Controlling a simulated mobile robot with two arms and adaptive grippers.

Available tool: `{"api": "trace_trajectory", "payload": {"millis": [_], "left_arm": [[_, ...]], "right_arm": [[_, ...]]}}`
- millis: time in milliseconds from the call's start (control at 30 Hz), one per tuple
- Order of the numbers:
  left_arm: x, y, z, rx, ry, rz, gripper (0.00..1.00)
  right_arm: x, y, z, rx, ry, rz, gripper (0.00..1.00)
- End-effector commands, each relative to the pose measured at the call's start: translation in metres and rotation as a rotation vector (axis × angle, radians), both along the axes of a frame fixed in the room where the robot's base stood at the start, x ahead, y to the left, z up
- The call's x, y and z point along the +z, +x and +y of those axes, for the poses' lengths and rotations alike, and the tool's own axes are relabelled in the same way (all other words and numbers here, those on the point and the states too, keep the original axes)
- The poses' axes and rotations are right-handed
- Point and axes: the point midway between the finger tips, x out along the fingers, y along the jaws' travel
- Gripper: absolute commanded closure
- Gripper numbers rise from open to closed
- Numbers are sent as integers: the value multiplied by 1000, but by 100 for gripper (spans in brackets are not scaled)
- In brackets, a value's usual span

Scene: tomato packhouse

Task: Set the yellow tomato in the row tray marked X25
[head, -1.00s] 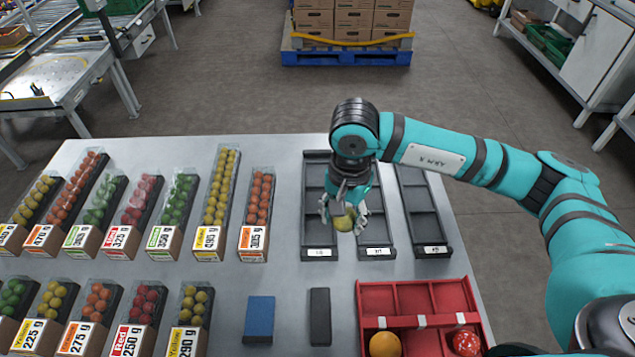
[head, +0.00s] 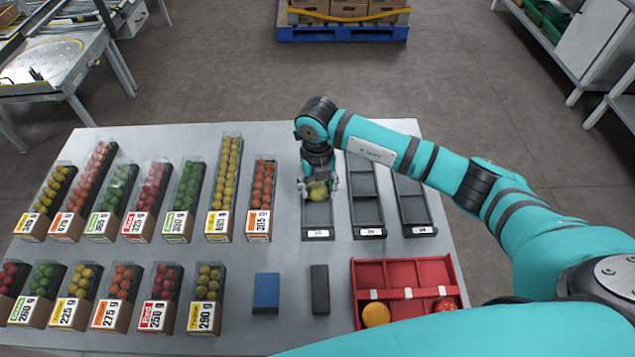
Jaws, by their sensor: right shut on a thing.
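My right gripper (head: 318,190) is shut on the yellow tomato (head: 318,191), which looks yellow-green. It holds the tomato over the leftmost row tray (head: 317,235), a dark grey tray. Whether the tomato touches the tray floor I cannot tell. The middle row tray (head: 369,233) and the right row tray (head: 419,231) stand beside it and look empty. Each tray has a small white label at its near end, too small to read. My arm hides the far part of the trays. My left gripper is not in view.
A red divided box (head: 405,272) at the front right holds an orange fruit (head: 375,314) and a red one (head: 445,305). A blue block (head: 266,293) and a dark block (head: 319,290) lie left of it. Several labelled tomato packs (head: 222,187) fill the table's left side.

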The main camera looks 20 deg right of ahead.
Motion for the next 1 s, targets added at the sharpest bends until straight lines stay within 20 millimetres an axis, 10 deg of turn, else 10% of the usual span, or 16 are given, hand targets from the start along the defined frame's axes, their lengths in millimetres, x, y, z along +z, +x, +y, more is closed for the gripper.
{"api": "trace_trajectory", "payload": {"millis": [600, 1000], "left_arm": [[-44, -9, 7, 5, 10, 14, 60], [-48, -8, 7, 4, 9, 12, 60]], "right_arm": [[-59, 0, 0, 3, 0, 0, 68], [-64, 0, 0, 3, 0, 0, 68]]}}
